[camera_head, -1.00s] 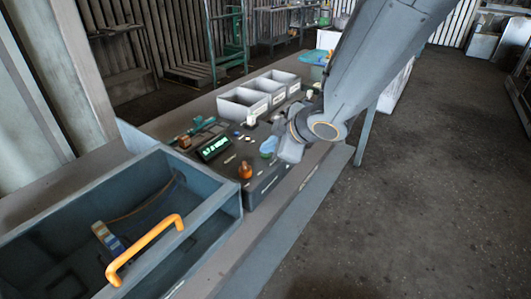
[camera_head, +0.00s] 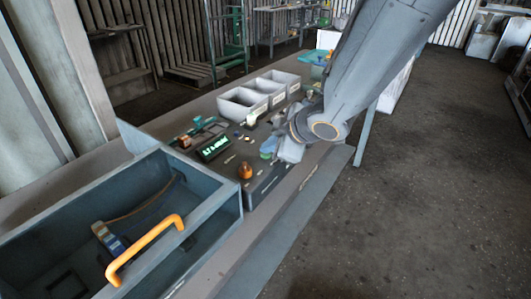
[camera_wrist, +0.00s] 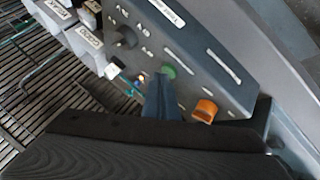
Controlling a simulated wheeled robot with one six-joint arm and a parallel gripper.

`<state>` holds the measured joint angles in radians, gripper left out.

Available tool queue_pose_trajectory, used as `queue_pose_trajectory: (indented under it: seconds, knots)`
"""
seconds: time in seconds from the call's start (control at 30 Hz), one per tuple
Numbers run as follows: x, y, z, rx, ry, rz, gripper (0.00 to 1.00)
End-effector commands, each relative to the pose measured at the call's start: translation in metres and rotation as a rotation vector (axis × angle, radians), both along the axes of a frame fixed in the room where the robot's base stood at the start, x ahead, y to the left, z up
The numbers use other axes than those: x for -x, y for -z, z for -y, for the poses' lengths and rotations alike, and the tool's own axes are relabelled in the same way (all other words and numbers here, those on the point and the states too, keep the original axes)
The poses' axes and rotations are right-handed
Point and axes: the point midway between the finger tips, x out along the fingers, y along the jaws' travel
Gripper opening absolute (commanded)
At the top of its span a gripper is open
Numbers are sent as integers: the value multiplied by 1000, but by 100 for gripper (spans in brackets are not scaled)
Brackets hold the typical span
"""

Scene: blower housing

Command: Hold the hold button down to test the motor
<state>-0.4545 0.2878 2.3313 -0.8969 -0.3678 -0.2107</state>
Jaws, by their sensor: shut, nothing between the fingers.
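The dark control box (camera_head: 262,188) stands on the bench with a lit green display (camera_head: 214,147) and an orange knob (camera_head: 245,171). In the wrist view its sloped panel (camera_wrist: 190,50) carries a green round button (camera_wrist: 168,71), a black knob (camera_wrist: 123,36) and the orange knob (camera_wrist: 205,110). The labels are too small to read, so I cannot tell which control is marked hold. My gripper (camera_wrist: 161,82) is shut and empty, its tips close beside the green button. Whether they touch it is unclear. In the head view my gripper (camera_head: 290,150) is over the box's right part.
Several pale bins (camera_head: 240,104) stand behind the box. Small parts (camera_head: 185,141) lie left of the display. The floor at the right is clear.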

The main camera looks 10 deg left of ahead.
Motion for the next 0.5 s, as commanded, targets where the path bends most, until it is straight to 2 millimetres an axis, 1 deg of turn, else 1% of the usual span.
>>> queue_pose_trajectory:
  seconds: [0.23,0.5]
  knots:
    - [0,-2,0,1,0,-1,0]
    - [1,-14,0,0,0,0,0]
